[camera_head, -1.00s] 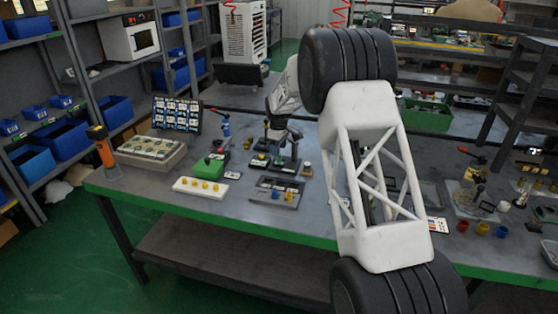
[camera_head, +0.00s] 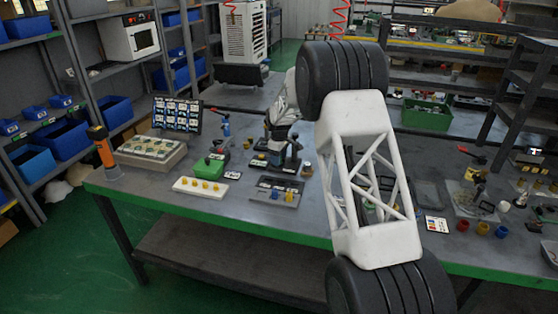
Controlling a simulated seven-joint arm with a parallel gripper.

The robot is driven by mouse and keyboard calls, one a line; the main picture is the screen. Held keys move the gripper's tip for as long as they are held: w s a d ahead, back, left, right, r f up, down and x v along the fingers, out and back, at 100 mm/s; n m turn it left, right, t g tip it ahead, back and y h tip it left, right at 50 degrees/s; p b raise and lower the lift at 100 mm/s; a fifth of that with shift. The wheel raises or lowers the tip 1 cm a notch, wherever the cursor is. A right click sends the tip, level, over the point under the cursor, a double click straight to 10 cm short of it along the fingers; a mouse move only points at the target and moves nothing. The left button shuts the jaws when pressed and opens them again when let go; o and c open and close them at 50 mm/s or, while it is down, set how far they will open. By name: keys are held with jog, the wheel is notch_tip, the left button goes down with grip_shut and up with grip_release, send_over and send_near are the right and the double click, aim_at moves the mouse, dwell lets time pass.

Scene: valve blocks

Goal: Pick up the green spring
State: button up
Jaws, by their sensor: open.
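I cannot clearly make out the green spring at this size. A small green patch (camera_head: 369,204) shows through the lattice of my arm on the table, but its shape is too small to tell. My gripper (camera_head: 277,151) is small and dark in this view, over the middle of the table behind the grey tray (camera_head: 262,194). It is open, and I see nothing held in it. Its fingertips blend with the dark fixture (camera_head: 291,158) beneath and beside it. My own arm hides part of the table to the right of the tray.
A white block with yellow parts (camera_head: 180,185) and a green block (camera_head: 208,168) stand left of the tray. A box with a panel (camera_head: 153,152) and an orange-black tool (camera_head: 103,150) are farther left. Red, yellow and blue cups (camera_head: 482,229) stand at the right.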

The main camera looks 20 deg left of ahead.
grip_shut()
dwell(0.3)
jog(key=shift+r, duration=0.1)
jog(key=shift+r, duration=1.5)
jog(key=shift+s+r, duration=0.15)
jog(key=shift+r, duration=0.1)
jog(key=s+d, duration=0.2)
jog(key=s, duration=0.2)
jog(key=s+d+r, duration=0.1)
jog(key=s+d, duration=0.1)
jog(key=s, duration=0.3)
jog(key=s+d, duration=0.3)
jog(key=s, duration=0.2)
jog(key=shift+r, duration=0.15)
